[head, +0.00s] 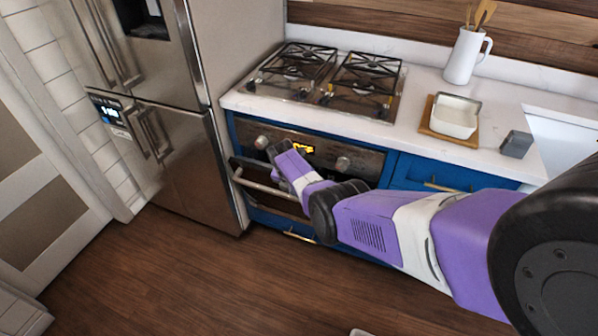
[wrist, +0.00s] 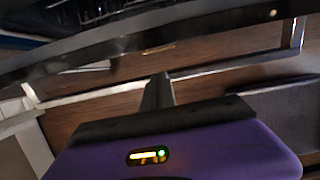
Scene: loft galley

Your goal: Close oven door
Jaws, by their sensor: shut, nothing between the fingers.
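The oven (head: 313,150) is set in the blue cabinets below the gas cooktop, with knobs and a lit display on its front. Its door (head: 283,203) is partly open, tilted outward, with a pale bar handle (head: 262,186) along its upper edge. My gripper (head: 273,150) is in front of the control panel, above the door, and my arm hides the door's right part. In the wrist view my gripper (wrist: 157,82) is shut and empty. Its fingertips are close to a dark edge of the door (wrist: 200,45); I cannot tell whether they touch.
The steel fridge (head: 185,150) stands close on the left. The counter (head: 415,140) holds the cooktop (head: 325,78), a white dish (head: 454,116) on a board and a white jug (head: 467,55) of utensils. The wooden floor (head: 190,280) in front is clear.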

